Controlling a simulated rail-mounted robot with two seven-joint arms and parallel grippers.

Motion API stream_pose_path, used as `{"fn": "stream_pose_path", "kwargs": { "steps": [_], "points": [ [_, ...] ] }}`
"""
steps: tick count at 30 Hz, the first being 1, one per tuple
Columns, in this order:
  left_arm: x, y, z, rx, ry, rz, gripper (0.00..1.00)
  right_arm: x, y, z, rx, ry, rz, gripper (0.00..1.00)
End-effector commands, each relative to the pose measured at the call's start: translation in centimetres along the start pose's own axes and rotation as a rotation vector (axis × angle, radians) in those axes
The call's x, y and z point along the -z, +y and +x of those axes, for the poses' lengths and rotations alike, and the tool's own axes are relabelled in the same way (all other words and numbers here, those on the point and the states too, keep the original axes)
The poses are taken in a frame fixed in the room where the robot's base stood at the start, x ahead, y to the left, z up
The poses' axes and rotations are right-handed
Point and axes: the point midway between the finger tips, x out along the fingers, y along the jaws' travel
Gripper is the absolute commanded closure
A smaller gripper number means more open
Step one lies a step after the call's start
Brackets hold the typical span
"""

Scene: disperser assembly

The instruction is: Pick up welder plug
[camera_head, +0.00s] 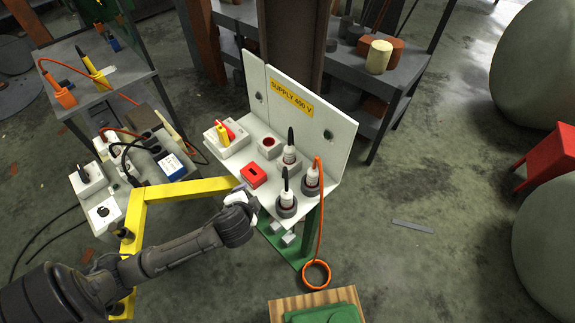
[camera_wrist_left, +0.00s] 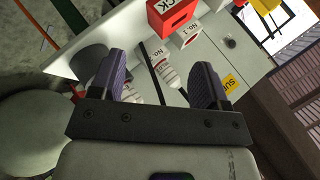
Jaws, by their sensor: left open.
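One plug with an orange cable (camera_head: 312,178) is at the right; a front plug (camera_head: 286,198) and a back plug (camera_head: 289,155) have black tops. I cannot tell which is the welder plug. My left gripper (camera_head: 247,192) is at the board's left front edge, beside a red box (camera_head: 253,176). In the left wrist view, my left gripper (camera_wrist_left: 160,82) is open, with white plugs (camera_wrist_left: 167,74) beyond and between its fingers, not visibly held. My right gripper is not in view.
A yellow label (camera_head: 291,97) marks the board's back panel. A yellow frame (camera_head: 185,189) runs left of the board. An orange cable coil (camera_head: 316,275) hangs below. A cluttered shelf (camera_head: 95,75) stands at left. The floor at right is mostly clear.

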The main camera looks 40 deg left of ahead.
Motion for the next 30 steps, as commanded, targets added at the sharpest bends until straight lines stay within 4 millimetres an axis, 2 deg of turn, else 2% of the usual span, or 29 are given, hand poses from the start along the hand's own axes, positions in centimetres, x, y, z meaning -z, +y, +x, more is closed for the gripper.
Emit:
{"fn": "stream_pose_path", "kwargs": {
  "steps": [1,3,6,8,9,12,15,18,21,26,30],
  "points": [
    [-0.1,-1.4,2.6,0.116,0.019,0.101,0.31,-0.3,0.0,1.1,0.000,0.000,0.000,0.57],
    [0.4,-3.8,4.7,0.281,0.054,0.289,0.31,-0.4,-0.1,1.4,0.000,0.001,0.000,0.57],
    [1.2,-5.9,6.5,0.499,0.097,0.656,0.31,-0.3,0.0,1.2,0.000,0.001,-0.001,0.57],
    [2.0,-6.0,7.2,0.615,0.119,0.904,0.31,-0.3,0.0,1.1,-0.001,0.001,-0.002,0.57],
    [2.7,-5.6,7.5,0.687,0.133,1.073,0.31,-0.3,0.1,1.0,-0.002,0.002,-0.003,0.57],
    [4.4,-4.6,7.4,0.846,0.157,1.439,0.31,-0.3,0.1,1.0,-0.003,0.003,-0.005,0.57],
    [5.9,-3.5,6.7,0.971,0.173,1.702,0.31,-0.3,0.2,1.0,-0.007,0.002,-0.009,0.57],
    [6.7,-2.6,6.2,1.044,0.182,1.869,0.31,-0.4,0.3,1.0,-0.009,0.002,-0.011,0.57],
    [7.0,-2.1,6.1,1.077,0.174,1.964,0.31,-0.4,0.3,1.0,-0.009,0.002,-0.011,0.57],
    [7.6,-2.3,6.4,1.099,0.141,2.027,0.31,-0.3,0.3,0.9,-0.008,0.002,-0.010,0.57],
    [9.2,-3.0,7.7,1.101,0.132,2.034,0.31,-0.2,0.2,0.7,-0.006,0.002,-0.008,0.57]
  ]
}}
